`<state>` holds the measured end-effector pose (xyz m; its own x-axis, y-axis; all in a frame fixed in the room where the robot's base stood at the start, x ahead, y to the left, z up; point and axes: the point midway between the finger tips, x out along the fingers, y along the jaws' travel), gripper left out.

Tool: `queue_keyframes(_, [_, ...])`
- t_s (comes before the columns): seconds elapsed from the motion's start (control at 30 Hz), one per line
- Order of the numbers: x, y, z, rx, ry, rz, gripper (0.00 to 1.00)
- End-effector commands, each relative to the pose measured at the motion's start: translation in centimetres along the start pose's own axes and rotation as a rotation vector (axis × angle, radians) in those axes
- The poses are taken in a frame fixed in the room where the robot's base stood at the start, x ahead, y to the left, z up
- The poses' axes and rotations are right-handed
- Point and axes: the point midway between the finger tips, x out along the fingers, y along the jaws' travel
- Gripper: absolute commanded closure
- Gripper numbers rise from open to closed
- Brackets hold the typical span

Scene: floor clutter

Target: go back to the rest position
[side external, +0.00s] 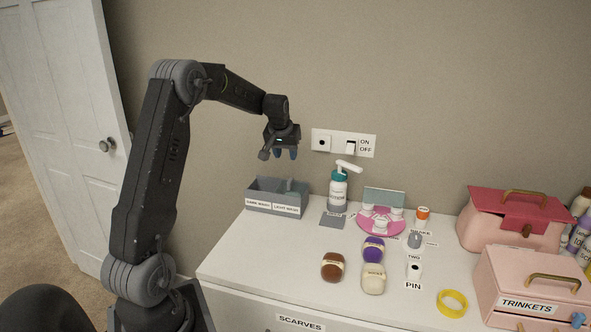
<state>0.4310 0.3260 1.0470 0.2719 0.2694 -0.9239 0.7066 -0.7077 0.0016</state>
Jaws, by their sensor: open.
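My gripper (286,153) is in the air above the grey divided box at the left end of the white dresser top. Its fingers point down and stand apart, with nothing seen between them. My arm rises from the lower left and bends over toward the dresser. The grey box (262,209) carries labels that seem to read "dark wash" and "light wash"; something grey-green shows inside it. A gap separates the gripper from the box.
A pump bottle (338,191) stands right of the box, below a wall switch plate (343,143). A pink tray (380,222), brown, purple and cream rounded items, a yellow ring (452,303) and pink cases (512,220) fill the right. The dresser's front left (250,262) is clear.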

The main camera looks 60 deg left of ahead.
Motion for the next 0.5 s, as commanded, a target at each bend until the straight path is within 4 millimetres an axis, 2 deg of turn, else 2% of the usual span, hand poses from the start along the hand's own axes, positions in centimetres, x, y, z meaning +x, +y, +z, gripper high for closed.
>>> queue_keyframes(0.13, [-0.7, 0.6, 0.3, 0.012, 0.003, 0.005, 0.6])
queue_keyframes(0.27, [-4.0, 3.5, 2.1, 0.071, 0.016, 0.031, 0.6])
queue_keyframes(0.37, [-8.1, 6.8, 5.1, 0.148, 0.028, 0.064, 0.6])
queue_keyframes(0.5, [-13.6, 10.4, 11.0, 0.265, 0.042, 0.117, 0.6])
